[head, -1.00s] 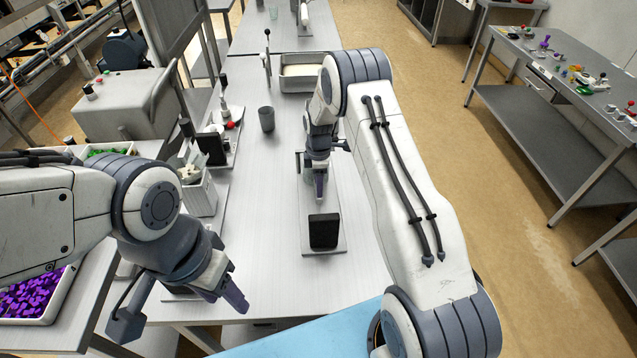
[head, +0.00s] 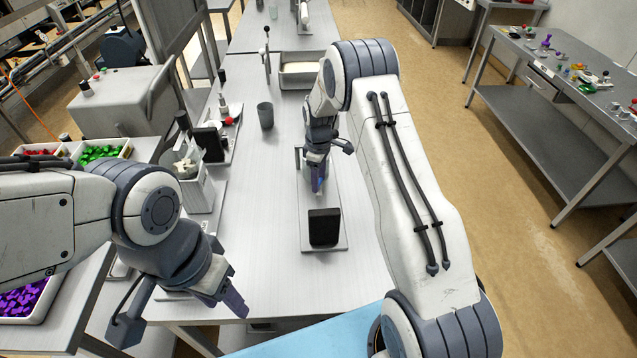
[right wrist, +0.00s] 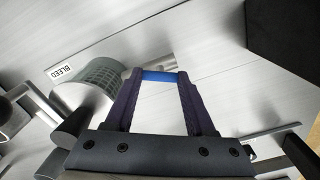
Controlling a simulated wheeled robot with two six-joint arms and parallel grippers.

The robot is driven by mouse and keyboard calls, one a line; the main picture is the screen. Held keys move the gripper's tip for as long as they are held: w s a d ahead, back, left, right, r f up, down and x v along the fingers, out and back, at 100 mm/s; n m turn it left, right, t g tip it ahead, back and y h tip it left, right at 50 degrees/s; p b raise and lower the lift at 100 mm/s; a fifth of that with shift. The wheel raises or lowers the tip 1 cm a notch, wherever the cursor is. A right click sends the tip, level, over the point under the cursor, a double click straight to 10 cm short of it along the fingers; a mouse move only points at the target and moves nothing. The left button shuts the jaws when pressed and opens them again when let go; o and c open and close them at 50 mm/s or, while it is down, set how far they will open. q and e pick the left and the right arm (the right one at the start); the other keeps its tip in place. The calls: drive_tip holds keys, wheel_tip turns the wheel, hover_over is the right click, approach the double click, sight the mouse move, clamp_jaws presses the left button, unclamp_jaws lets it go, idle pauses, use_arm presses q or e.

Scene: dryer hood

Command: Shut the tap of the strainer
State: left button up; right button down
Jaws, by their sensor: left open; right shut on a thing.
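In the right wrist view, the strainer is a grey metal body with a mesh cylinder (right wrist: 101,76), lying left of my fingers beside a label reading BLEED. A blue tap handle (right wrist: 160,76) lies between my right gripper's fingertips (right wrist: 158,79), which are shut on it. In the head view my right gripper (head: 318,182) points down over a metal plate (head: 310,243) on the bench, and it and the arm hide most of the strainer. My left gripper (head: 234,299) is open and empty near the bench's front left.
A black block (head: 324,228) stands on the plate's near end. A dark cup (head: 265,115) and a tray (head: 302,76) stand farther back. A white container (head: 198,192) and bins of coloured pieces are at left. The bench between cup and plate is clear.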

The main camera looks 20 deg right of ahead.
drive_tip(key=m+b, duration=0.1)
drive_tip(key=m, duration=0.1)
drive_tip(key=shift+m, duration=0.4)
drive_tip(key=m+b, duration=0.1)
drive_tip(key=m, duration=0.2)
drive_tip(key=shift+m+b, duration=0.3)
drive_tip(key=m+b, duration=0.1)
drive_tip(key=m, duration=0.5)
drive_tip(key=shift+r, duration=0.1)
drive_tip(key=shift+c, duration=1.2)
unclamp_jaws()
wheel_tip(320, 180, up, 10)
drive_tip(key=b, duration=0.3)
drive_tip(key=shift+r, duration=0.2)
drive_tip(key=shift+a, duration=0.1)
